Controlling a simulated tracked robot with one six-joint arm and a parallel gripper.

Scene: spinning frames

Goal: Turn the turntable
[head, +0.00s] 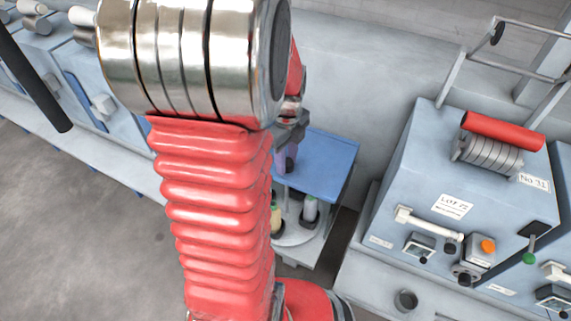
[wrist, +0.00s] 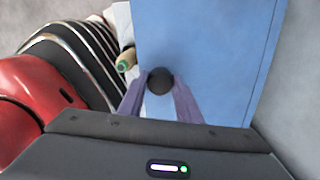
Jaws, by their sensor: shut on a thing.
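What the knob joins to below is hidden. A green-tipped bobbin (wrist: 125,62) shows left of the fingers.
A grey-blue machine (head: 400,190) with a red roller (head: 502,131) stands to the right. More machine units (head: 60,60) line the wall at left. A dark bar (head: 35,80) crosses the upper left. Grey floor (head: 80,230) at lower left is clear.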

